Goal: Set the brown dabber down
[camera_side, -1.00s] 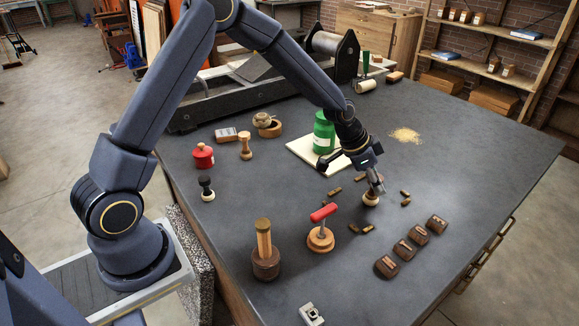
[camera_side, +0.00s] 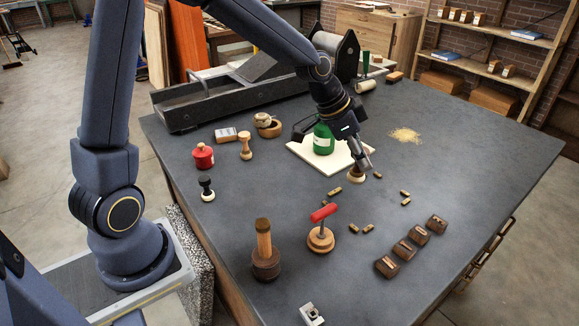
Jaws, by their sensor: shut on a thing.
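The brown dabber (camera_side: 356,176), with a brown top and a paler base, is in my gripper (camera_side: 363,164). My gripper is shut on its upper part, which the fingers partly hide. The dabber is upright or nearly so, just off the right front corner of the cream slab (camera_side: 306,156). I cannot tell whether its base touches the table (camera_side: 450,160) or hangs a little above it. A black dabber (camera_side: 206,188) and a light wooden one (camera_side: 245,146) stand at the left.
A green jar (camera_side: 323,139) stands on the slab behind my gripper. Several small brass pieces (camera_side: 334,191) lie in front and to the right. A red-handled stamp (camera_side: 321,237) stands nearer. Dark wooden blocks (camera_side: 404,249) line the right front. The table right of the dabber is mostly clear.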

